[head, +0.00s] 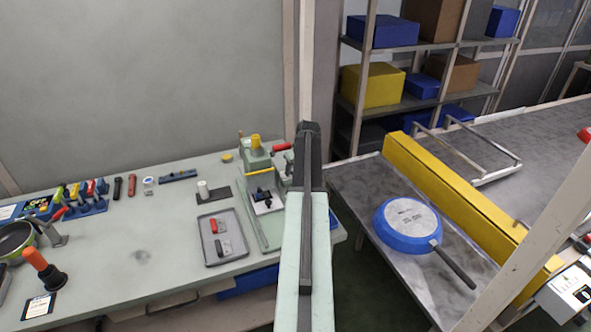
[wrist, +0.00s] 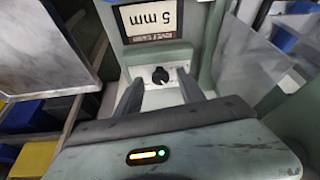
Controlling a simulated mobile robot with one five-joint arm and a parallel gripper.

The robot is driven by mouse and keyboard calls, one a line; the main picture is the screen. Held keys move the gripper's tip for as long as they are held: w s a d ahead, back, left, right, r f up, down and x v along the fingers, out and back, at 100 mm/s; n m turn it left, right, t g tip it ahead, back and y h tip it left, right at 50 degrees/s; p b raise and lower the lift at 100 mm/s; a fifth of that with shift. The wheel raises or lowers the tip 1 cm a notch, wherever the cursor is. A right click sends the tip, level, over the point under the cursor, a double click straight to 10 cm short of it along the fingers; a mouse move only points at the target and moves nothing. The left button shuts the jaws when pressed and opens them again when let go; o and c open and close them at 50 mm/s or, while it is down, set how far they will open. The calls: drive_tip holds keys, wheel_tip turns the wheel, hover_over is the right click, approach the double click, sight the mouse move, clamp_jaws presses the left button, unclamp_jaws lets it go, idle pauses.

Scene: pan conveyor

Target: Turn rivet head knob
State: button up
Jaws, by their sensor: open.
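The rivet head knob (wrist: 160,75) is a small black knob on a pale plate, seen in the wrist view below a display reading "5 mm" (wrist: 152,20). My gripper (wrist: 158,88) is open, with one dark finger on each side of the knob in the picture. I cannot tell how far the fingertips are from the knob. In the head view the green riveting machine (head: 258,158) stands at the right end of the bench, partly behind my arm. The knob cannot be made out clearly there.
A grey tray (head: 206,252) with red and grey pieces lies on the bench (head: 140,240), left of the machine. A blue pan (head: 385,236) lies on the metal table at the right, beside a yellow barrier (head: 455,195). Shelves (head: 410,105) with boxes stand behind.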

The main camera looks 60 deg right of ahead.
drive_tip(key=p+v, duration=0.6)
drive_tip(key=v, duration=0.1)
drive_tip(key=shift+s+r+p, duration=0.15)
drive_tip(key=shift+r+p, duration=0.15)
drive_tip(key=shift+p, duration=0.1)
drive_tip(key=shift+a, duration=0.1)
